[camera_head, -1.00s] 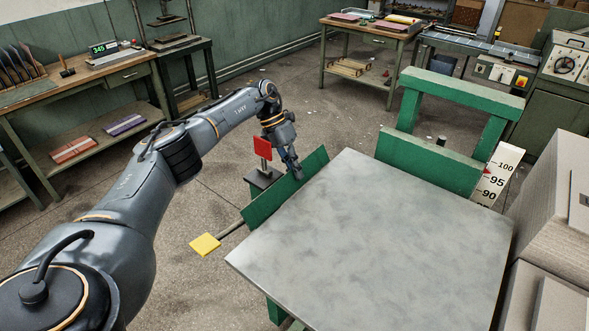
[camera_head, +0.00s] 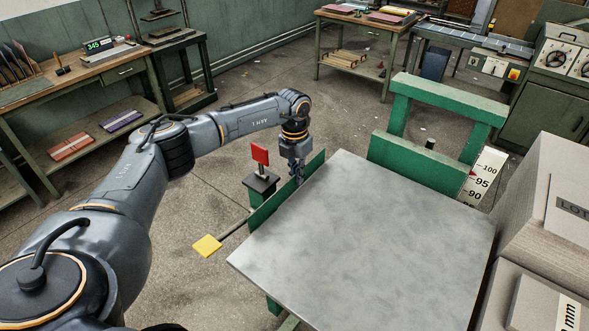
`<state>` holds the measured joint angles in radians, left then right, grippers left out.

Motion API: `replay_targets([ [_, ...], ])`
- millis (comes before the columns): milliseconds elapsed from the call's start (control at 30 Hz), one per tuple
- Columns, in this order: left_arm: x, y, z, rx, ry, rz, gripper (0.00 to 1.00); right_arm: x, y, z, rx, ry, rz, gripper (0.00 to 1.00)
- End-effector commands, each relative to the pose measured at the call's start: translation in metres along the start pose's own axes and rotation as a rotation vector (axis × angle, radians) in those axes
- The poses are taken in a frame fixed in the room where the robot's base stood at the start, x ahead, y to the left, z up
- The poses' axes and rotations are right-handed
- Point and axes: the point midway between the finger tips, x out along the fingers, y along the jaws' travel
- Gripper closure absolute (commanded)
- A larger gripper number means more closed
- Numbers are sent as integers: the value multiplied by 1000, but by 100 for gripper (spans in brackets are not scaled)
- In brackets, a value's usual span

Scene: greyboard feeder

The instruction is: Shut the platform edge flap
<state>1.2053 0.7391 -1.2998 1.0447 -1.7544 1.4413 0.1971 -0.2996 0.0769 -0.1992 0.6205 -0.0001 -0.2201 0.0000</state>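The platform (camera_head: 365,235) is a grey metal plate on a green frame. The edge flap (camera_head: 268,210) is a long green panel along the platform's left edge. It stands steeply, close beside that edge. My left arm reaches in from the left, and its gripper (camera_head: 298,176) points down at the far part of the flap, at or very near the panel. The fingers are small and dark, partly lost against the flap, so their opening and any contact are unclear. My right gripper is out of view.
A yellow pedal (camera_head: 207,245) on a bar and a red plate (camera_head: 260,153) on a dark post stand left of the flap. A green backrest frame (camera_head: 420,160) rises behind the platform. Greyboard stacks (camera_head: 555,200) stand at the right. The platform top is clear.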

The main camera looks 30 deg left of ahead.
Motion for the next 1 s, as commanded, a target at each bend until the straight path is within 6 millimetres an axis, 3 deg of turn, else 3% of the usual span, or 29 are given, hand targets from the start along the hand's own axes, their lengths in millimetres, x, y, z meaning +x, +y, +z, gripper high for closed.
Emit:
replay_targets([
  [667,0,-4,0,-1,0,74,100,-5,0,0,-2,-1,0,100],
  [800,0,-4,0,-1,1,74,74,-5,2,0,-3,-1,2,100],
  [1000,0,-4,0,-1,1,74,74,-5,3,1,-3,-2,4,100],
])
